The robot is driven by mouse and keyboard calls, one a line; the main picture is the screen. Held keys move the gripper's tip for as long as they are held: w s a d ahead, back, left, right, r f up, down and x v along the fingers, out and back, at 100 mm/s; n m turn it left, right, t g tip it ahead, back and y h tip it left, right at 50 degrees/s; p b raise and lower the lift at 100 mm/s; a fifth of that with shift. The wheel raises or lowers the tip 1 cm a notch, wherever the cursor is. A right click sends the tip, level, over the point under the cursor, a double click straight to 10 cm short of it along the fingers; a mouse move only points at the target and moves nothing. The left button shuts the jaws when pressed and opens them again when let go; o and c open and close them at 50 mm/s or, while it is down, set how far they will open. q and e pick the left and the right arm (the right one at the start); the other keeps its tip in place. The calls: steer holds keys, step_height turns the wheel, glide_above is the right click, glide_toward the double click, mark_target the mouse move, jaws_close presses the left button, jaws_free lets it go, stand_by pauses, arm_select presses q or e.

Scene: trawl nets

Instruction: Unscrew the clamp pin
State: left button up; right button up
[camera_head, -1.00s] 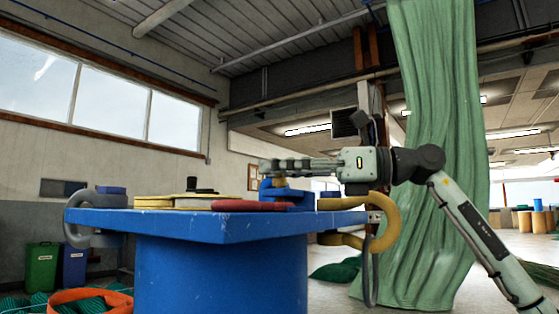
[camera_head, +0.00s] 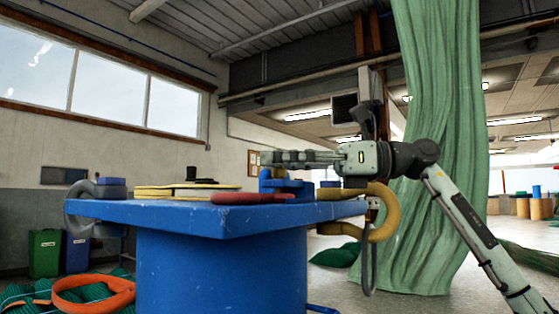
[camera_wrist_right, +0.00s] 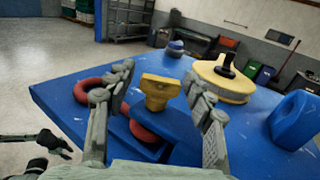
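The yellow T-shaped clamp pin (camera_wrist_right: 158,88) stands upright on a blue block (camera_wrist_right: 180,132) in the right wrist view. My right gripper (camera_wrist_right: 157,78) is open, with one finger on each side of the pin and a visible gap to each. The left gripper is outside the head view.
The pieces sit on a blue table (camera_head: 200,216). A red ring (camera_wrist_right: 100,84), a yellow disc (camera_wrist_right: 222,80) with a black knob and a blue shackle (camera_wrist_right: 296,120) lie near the gripper. A yellow shackle (camera_head: 390,210) hangs at the right table edge, a grey one (camera_head: 75,210) at the left.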

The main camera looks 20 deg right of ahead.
steer(key=v, duration=1.2)
steer(key=shift+d, duration=0.1)
stand_by(0.4)
